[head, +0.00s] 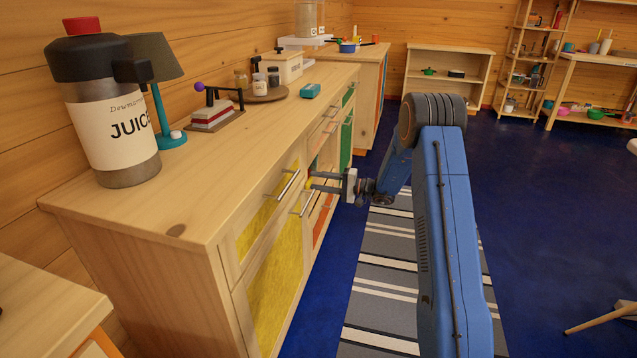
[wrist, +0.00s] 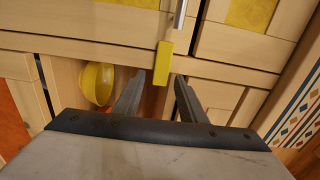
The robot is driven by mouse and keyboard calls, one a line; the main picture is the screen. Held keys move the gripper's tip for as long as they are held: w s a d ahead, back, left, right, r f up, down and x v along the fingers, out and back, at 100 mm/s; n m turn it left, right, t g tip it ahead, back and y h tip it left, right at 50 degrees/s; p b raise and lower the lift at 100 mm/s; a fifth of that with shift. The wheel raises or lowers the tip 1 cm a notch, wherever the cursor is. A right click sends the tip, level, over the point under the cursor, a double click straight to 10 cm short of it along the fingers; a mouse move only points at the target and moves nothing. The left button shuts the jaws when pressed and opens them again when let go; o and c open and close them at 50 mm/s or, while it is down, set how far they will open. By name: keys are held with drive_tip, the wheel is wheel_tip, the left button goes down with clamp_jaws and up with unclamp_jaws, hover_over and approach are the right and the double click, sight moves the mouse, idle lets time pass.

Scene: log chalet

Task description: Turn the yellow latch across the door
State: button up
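The yellow latch (wrist: 163,62) is a small straight block on the wooden cabinet front. It lies just ahead of my fingertips, with its near end reaching between them in the picture. I cannot tell whether either finger touches it. My gripper (wrist: 158,79) is open, with a clear gap between its fingers. In the head view, my gripper (head: 312,181) points left at the cabinet front, where the latch shows only as a small yellow patch (head: 308,185). A yellow-panelled door (head: 275,290) is on the near part of the cabinet. Which door the latch belongs to is unclear.
A yellow bowl (wrist: 98,83) sits in an open compartment left of my fingers. Metal bar handles (head: 287,185) stick out from the front. A juice jug (head: 110,125), lamp (head: 165,65) and jars stand on the counter (head: 225,150).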

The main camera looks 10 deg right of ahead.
drive_tip(key=shift+d, duration=0.1)
drive_tip(key=v, duration=1.7)
drive_tip(key=shift+d, duration=0.1)
drive_tip(key=shift+s, duration=0.1)
